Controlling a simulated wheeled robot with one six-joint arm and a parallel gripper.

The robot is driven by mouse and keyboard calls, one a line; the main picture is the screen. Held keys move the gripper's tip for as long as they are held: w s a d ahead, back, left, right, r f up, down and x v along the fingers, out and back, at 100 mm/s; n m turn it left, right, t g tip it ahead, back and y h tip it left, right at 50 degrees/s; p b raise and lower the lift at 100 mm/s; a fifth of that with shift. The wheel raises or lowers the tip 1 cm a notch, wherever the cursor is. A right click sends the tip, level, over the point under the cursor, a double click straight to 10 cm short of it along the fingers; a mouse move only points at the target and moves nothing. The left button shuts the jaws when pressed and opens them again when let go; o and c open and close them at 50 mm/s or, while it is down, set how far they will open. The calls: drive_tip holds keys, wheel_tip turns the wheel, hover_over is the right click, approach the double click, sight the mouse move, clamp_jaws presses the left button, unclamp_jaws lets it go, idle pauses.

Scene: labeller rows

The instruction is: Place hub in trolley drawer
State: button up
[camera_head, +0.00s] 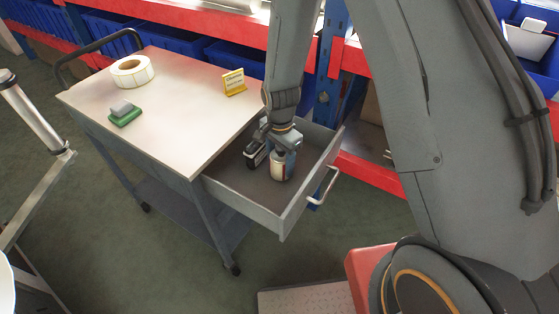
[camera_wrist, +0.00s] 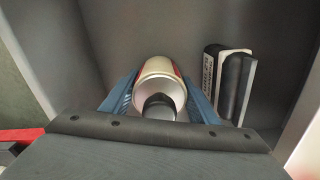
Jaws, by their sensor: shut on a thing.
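The trolley drawer (camera_head: 300,204) is pulled open at the right side of the trolley. My gripper (camera_head: 283,157) reaches down into it from above. The gripper is shut on a pale cylinder with red on it, which I take to be the hub (camera_head: 278,171).
A black and white item (camera_head: 256,153) stands in the drawer beside the hub, close to my gripper. On the trolley top (camera_head: 180,110) are a label roll (camera_head: 131,72), a green and grey block (camera_head: 124,114) and a yellow sign (camera_head: 234,82). Shelving with blue bins stands behind.

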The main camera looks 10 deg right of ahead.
drive_tip(key=shift+f, duration=0.15)
drive_tip(key=o, duration=1.3)
wheel_tip(320, 180, up, 12)
drive_tip(key=b, duration=0.2)
drive_tip(key=shift+b, duration=0.3)
drive_tip(key=s+d+r+n, duration=0.2)
drive_tip(key=s+d+n, duration=0.1)
drive_tip(key=s+d, duration=0.1)
drive_tip(key=s+d+r+n, duration=0.2)
drive_tip(key=s+d+n, duration=0.2)
drive_tip(key=s, duration=0.1)
drive_tip(key=s+d+r+n, duration=0.2)
drive_tip(key=s+d+n, duration=0.1)
drive_tip(key=s+d, duration=0.1)
drive_tip(key=shift+s+d+r+n+t, duration=0.15)
drive_tip(key=shift+s+d+n+t, duration=0.2)
drive_tip(key=shift+s, duration=0.25)
drive_tip(key=shift+a, duration=0.1)
